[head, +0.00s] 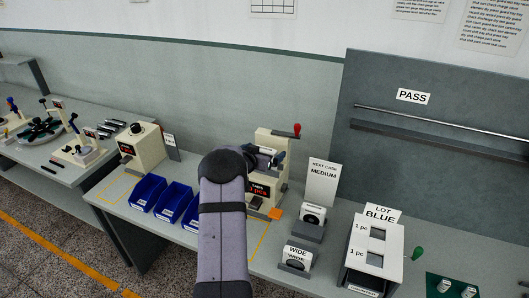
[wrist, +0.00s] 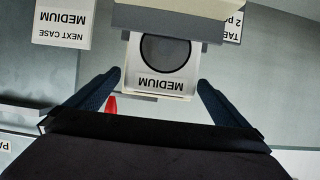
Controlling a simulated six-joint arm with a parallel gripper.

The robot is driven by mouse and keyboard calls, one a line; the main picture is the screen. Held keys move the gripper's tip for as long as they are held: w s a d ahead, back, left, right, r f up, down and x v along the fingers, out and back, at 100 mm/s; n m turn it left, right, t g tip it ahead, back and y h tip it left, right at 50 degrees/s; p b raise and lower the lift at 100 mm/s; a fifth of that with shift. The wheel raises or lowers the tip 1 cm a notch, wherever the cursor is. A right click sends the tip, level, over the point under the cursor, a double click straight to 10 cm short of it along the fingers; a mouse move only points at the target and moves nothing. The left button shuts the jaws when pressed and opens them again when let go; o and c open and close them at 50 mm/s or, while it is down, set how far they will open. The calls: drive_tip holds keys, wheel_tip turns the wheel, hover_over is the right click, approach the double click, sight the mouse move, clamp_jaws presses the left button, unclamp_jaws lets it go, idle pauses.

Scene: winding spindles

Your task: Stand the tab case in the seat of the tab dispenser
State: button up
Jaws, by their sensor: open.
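A white case (wrist: 160,84) marked MEDIUM, with a round dark window, stands in the wrist view, which shows it upside down. Its foot is at the grey and beige ledge of the tab dispenser (wrist: 170,19); the ledge hides how deep it sits. My gripper (wrist: 159,80) is open, one finger on each side of the case, with no clear contact. In the head view the beige dispenser (head: 273,145) stands behind my arm. My gripper (head: 266,157) is at its upper part, and the case there is mostly hidden.
A NEXT CASE MEDIUM card (head: 322,183) stands right of the dispenser. Two more cases stand in holders, one near the card (head: 313,212) and one marked WIDE (head: 297,256). Blue bins (head: 174,202) are at the left. The dispenser's red knob (wrist: 112,104) is near one finger.

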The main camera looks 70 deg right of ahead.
drive_tip(key=b+v, duration=0.3)
drive_tip(key=v, duration=0.4)
idle(0.8)
drive_tip(key=w+a+f+t+y, duration=0.3)
drive_tip(key=w+a+f+y, duration=0.25)
drive_tip(key=a+f, duration=0.4)
drive_tip(key=s+a+f+n+y, duration=0.2)
drive_tip(key=a+f+y, duration=0.5)
drive_tip(key=a, duration=0.7)
drive_tip(key=s+a+r+n+g+y, duration=0.1)
drive_tip(key=s+a+n+g, duration=0.15)
drive_tip(key=a, duration=0.55)
drive_tip(key=s+a+r+n+g+y, duration=0.1)
drive_tip(key=s+a+r+n, duration=0.15)
drive_tip(key=a, duration=0.65)
drive_tip(key=s+a+n+g+y, duration=0.1)
drive_tip(key=s+a+n+g, duration=0.2)
drive_tip(key=a, duration=0.5)
drive_tip(key=w+a+r+n+t+h, duration=0.1)
drive_tip(key=w+a+r+n, duration=0.1)
drive_tip(key=a, duration=0.4)
drive_tip(key=w+a+r+n+t+h, duration=0.1)
drive_tip(key=w+a+r+n+t, duration=0.1)
drive_tip(key=a+r+n, duration=0.2)
drive_tip(key=a+n, duration=0.2)
drive_tip(key=shift+w+a+r, duration=0.2)
drive_tip(key=shift+w+a, duration=0.05)
drive_tip(key=shift+a, duration=0.15)
